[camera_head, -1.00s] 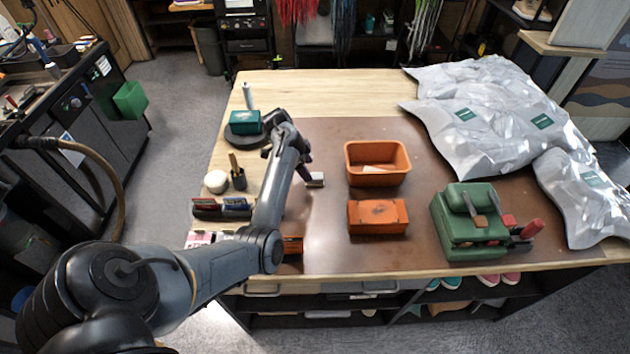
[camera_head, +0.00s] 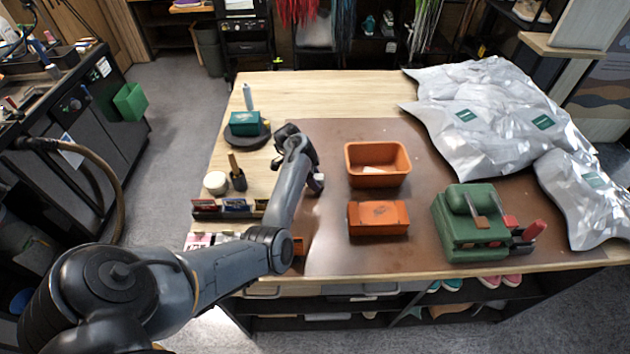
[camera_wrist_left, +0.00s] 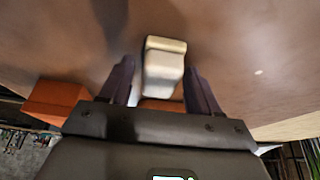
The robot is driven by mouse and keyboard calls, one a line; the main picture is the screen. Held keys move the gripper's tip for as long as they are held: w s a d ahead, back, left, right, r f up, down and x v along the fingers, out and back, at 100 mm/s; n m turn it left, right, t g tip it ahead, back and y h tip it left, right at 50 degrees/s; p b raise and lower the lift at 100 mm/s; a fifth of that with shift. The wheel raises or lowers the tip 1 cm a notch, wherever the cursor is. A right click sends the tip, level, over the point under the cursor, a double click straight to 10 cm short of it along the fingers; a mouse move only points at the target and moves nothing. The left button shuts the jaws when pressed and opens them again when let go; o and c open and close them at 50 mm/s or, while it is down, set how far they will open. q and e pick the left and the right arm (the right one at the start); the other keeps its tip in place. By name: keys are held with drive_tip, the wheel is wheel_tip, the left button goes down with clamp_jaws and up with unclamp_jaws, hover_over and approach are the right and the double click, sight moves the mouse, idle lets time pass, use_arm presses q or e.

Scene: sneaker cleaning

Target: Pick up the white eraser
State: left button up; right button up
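The white eraser (camera_wrist_left: 164,60) is a small pale block on the brown mat, between the two dark fingers of my left gripper (camera_wrist_left: 160,70) in the left wrist view. The fingers are apart, with a gap visible on each side of the eraser. In the head view my left gripper (camera_head: 316,181) points down at the mat, left of the orange containers, and mostly hides the eraser. My right gripper is in neither view.
An orange open bin (camera_head: 378,148) and an orange box (camera_head: 378,218) stand to the right. A green device (camera_head: 468,225) and silver bags (camera_head: 490,100) lie farther right. A rack of small packs (camera_head: 232,208), a white jar (camera_head: 215,183) and a brush holder (camera_head: 238,180) stand left.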

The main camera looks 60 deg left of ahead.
sight(319, 176)
use_arm(q)
drive_tip(key=c, duration=0.9)
drive_tip(key=shift+r, duration=0.15)
drive_tip(key=shift+r, duration=0.6)
wheel_tip(319, 176, up, 3)
drive_tip(key=shift+f+p, duration=0.1)
drive_tip(key=shift+p, duration=0.25)
drive_tip(key=shift+w+d+r+p, duration=0.1)
drive_tip(key=shift+w+d+r, duration=0.5)
drive_tip(key=shift+d+r, duration=0.9)
drive_tip(key=shift+w+d+r+p, duration=0.15)
drive_tip(key=shift+w+d+r, duration=0.55)
drive_tip(key=shift+d, duration=1.55)
drive_tip(key=shift+w+d+r+p, duration=0.1)
drive_tip(key=shift+w+d+r, duration=0.4)
drive_tip(key=shift+d+r, duration=1)
drive_tip(key=shift+d+f, duration=0.3)
drive_tip(key=shift+f, duration=0.05)
